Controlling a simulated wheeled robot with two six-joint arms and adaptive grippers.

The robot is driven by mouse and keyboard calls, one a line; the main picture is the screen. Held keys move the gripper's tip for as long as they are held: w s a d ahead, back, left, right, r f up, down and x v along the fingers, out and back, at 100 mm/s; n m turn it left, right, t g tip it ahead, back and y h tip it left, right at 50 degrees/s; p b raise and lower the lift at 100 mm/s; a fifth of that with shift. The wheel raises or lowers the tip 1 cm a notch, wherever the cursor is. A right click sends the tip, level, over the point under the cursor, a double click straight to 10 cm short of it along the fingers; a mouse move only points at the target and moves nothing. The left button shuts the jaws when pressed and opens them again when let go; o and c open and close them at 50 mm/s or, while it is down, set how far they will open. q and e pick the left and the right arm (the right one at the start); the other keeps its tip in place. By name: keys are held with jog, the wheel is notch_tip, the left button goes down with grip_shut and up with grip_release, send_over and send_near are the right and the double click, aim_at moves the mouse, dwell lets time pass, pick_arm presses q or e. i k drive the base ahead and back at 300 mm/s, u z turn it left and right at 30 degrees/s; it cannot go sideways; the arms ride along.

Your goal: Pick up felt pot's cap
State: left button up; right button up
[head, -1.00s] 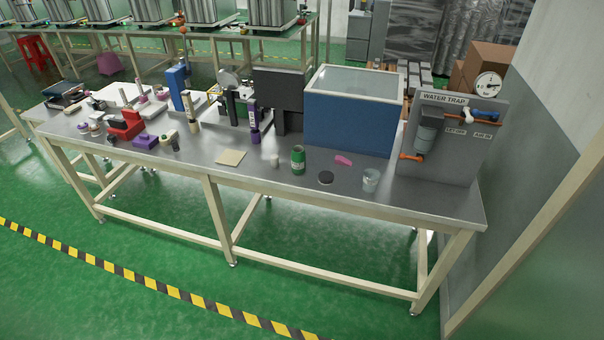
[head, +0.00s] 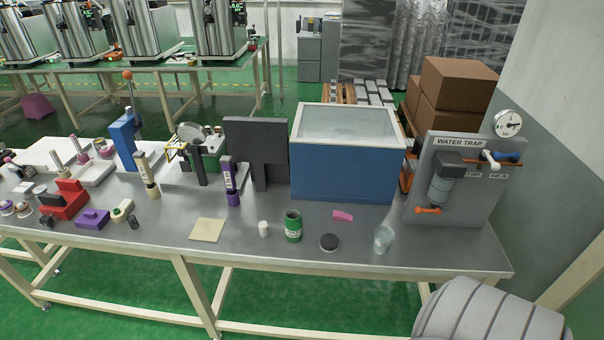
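A green pot (head: 293,226) with a pale label stands upright near the front edge of the table, and its top looks open and dark. The label is too small to read. A round black cap (head: 329,242) with a pale rim lies flat on the table just right of the pot, apart from it. I cannot tell for certain that it belongs to the felt pot. Neither of my grippers is in view.
A small white cylinder (head: 264,229) and a tan sheet (head: 208,230) lie left of the pot. A pink piece (head: 343,215) and a clear cup (head: 383,239) are to the right. A blue tank (head: 342,172) stands behind. The water trap panel (head: 452,195) is at right.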

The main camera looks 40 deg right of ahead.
aim_at(330, 242)
jog(key=z, duration=0.4)
jog(key=i, duration=0.7)
jog(key=z, duration=0.7)
